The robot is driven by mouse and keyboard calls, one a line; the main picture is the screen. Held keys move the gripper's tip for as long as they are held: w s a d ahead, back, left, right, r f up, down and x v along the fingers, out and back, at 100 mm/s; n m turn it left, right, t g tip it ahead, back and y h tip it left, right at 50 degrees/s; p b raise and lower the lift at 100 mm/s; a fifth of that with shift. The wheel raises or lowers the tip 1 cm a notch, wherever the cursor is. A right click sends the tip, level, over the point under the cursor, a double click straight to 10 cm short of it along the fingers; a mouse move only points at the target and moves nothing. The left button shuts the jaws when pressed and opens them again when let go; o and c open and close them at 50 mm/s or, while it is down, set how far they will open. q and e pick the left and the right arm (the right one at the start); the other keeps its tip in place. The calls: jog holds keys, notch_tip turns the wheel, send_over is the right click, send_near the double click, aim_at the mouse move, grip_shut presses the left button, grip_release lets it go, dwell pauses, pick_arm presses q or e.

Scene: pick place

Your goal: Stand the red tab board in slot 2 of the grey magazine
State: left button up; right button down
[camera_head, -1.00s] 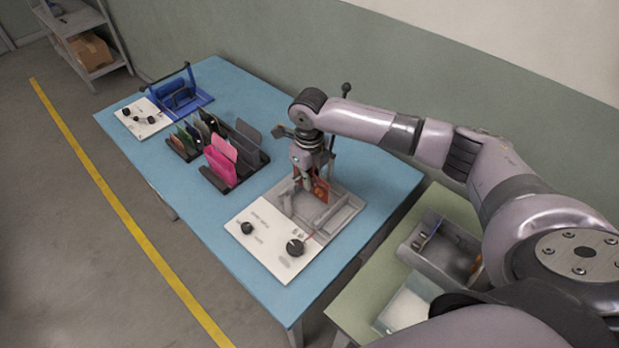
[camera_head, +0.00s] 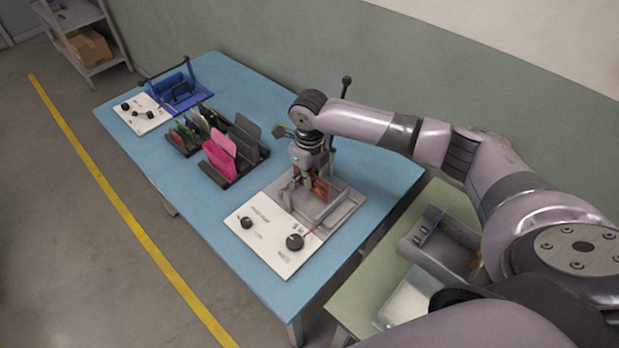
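My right gripper (camera_head: 306,180) points down over the grey fixture of the test station at the front of the blue table. A small orange-red board (camera_head: 320,187), which may be the red tab board, stands upright at its fingertips. The fingers are too small and overlapped to tell whether they are shut on it. A dark grey rack (camera_head: 262,155), possibly the magazine, stands left of the gripper and holds pink and grey boards. Slot numbers are not readable. A smaller dark rack (camera_head: 176,150) beside it holds several thin boards, green, reddish and dark. My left gripper is not in view.
The station's white panel (camera_head: 270,232) has black knobs, and a dark lever (camera_head: 346,85) rises behind my wrist. A blue fixture (camera_head: 180,93) stands at the far left. A grey bin (camera_head: 437,243) is on the green table. The blue table's (camera_head: 215,215) front left is clear.

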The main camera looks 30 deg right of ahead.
jog(key=shift+f, duration=0.1)
jog(key=shift+f, duration=0.75)
jog(key=shift+f+b, duration=0.15)
jog(key=shift+b, duration=0.2)
jog(key=shift+f, duration=0.6)
jog(key=c, duration=1.7)
grip_release()
